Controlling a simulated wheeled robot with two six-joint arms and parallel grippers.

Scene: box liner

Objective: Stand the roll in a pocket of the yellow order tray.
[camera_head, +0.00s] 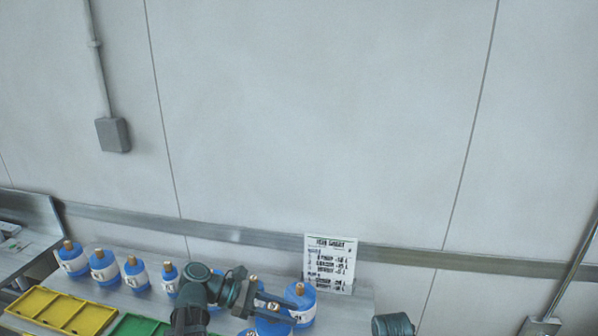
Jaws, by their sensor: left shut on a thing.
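The yellow order tray (40,301) lies at the lower left, with its near part cut off by the picture's edge. My left gripper (282,309) is at the bottom centre, its two dark fingers pointing right. It is shut around the brown top of a blue roll (270,327), whose lower part is cut off by the picture's edge. The gripper is well to the right of the yellow tray. My right gripper is not in view.
Several blue-and-white cylinders with brown tops stand along the back, such as one at the left (73,262) and a large one (303,303) beside my gripper. A green tray (137,325) lies right of the yellow one. A printed sign (330,262) stands behind.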

